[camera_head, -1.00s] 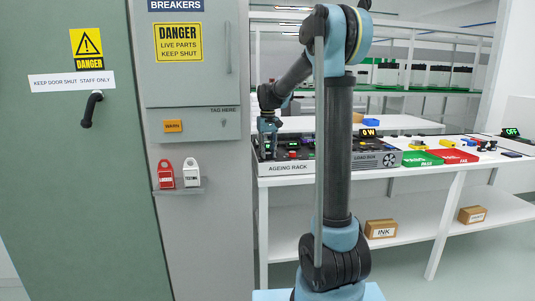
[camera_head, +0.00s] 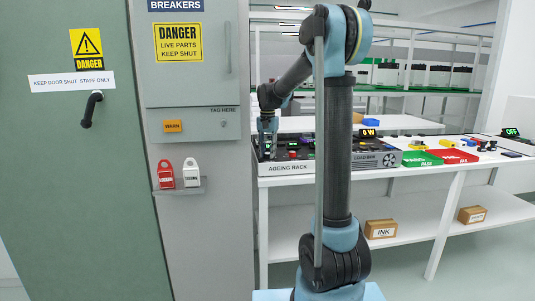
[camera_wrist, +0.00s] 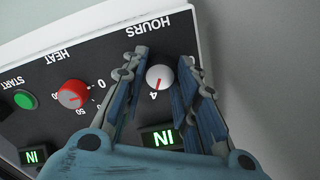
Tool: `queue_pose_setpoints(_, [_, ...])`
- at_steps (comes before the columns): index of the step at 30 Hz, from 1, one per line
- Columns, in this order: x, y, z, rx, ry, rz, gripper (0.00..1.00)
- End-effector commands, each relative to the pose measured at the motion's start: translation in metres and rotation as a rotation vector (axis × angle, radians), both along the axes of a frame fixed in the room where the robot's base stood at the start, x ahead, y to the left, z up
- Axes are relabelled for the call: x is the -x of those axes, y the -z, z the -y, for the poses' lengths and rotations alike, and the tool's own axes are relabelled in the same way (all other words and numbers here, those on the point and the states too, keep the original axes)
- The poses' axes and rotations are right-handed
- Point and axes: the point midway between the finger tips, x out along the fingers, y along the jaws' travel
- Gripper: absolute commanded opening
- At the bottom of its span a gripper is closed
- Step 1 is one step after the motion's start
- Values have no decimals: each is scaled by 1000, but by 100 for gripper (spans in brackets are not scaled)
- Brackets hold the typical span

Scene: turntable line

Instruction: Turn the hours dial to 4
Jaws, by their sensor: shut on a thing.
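The hours dial (camera_wrist: 160,77) is a round pale knob with a red pointer mark, under the printed word HOURS on the dark panel. In the wrist view the mark points down toward the printed 4 just beside the knob. My gripper (camera_wrist: 165,80) has one finger on each side of the knob and is shut on it. The finger contact itself is partly hidden. In the head view my gripper (camera_head: 268,148) is down at the left end of the ageing rack (camera_head: 287,168), and the dial is too small to make out there.
A red heat dial (camera_wrist: 70,93) and a green start button (camera_wrist: 25,100) sit left of the hours dial. A lit display (camera_wrist: 163,138) is just below it. The load bank (camera_head: 375,160) stands right of the rack. A grey cabinet (camera_head: 200,230) is close on the left.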

Motion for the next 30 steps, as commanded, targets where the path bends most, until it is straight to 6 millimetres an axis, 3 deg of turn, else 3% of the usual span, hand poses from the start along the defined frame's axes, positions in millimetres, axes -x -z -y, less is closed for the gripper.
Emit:
queue_pose_setpoints(16, [-2, -1, 0, 0, 24, 4, 4])
queue_pose_setpoints(17, [-2, -1, 0, 0, 24, 4, 34])
queue_pose_setpoints(19, [-2, 0, 0, -1, 24, 4, 49])
queue_pose_setpoints(30, [-1, -2, 0, -1, 23, 1, 49])
